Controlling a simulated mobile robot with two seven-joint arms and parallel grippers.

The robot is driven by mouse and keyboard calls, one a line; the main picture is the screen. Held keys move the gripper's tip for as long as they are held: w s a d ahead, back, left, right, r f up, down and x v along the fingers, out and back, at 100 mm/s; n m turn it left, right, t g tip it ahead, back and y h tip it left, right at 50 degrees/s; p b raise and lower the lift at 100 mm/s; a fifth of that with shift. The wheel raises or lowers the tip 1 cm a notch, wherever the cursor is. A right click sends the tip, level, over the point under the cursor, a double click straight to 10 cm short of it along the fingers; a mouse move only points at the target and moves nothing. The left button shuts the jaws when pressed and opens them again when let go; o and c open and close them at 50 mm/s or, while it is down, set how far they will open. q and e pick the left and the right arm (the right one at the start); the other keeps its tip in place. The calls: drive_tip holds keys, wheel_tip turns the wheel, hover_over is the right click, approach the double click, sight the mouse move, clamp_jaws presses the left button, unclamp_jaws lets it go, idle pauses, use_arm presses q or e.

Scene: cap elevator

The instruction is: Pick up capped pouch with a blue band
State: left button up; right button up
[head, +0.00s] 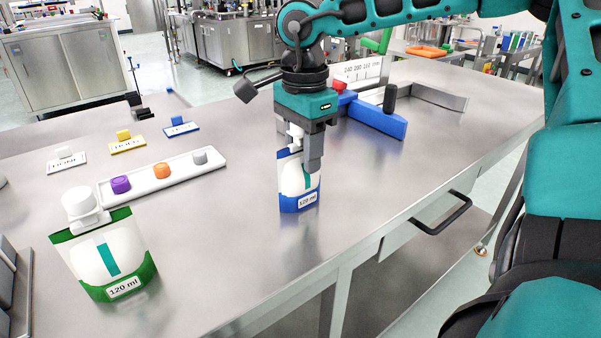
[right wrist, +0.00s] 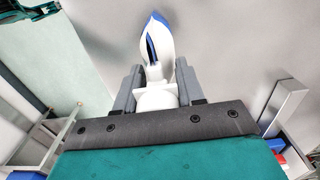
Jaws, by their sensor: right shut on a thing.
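The pouch with a blue band (head: 290,186) stands upright near the middle of the steel table in the head view, with a "120 ml" label at its base. My right gripper (head: 307,155) comes down from above and is shut on the top of this pouch. In the right wrist view the white cap and pouch top (right wrist: 157,75) sit between the two fingers (right wrist: 155,92). The fingers hide part of the pouch's top. I cannot tell whether its base touches the table. My left gripper is not in view.
A green-banded capped pouch (head: 106,258) stands at the front left. A white tray (head: 186,172) holds purple, orange and grey caps. Colored blocks on labelled plates lie behind it. A blue fixture (head: 377,120) stands behind the gripper at right. The table's front edge and a drawer handle (head: 441,216) are at right.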

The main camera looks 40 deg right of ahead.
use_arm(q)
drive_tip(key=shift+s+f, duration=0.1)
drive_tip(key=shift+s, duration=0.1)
use_arm(e)
drive_tip(key=shift+r, duration=0.1)
drive_tip(key=shift+r, duration=0.2)
use_arm(q)
drive_tip(key=p, duration=0.1)
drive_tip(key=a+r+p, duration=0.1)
drive_tip(key=p, duration=0.1)
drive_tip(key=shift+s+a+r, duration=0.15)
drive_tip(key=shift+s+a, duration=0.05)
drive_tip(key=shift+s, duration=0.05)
use_arm(e)
wheel_tip(320, 180, up, 20)
drive_tip(key=shift+f, duration=0.25)
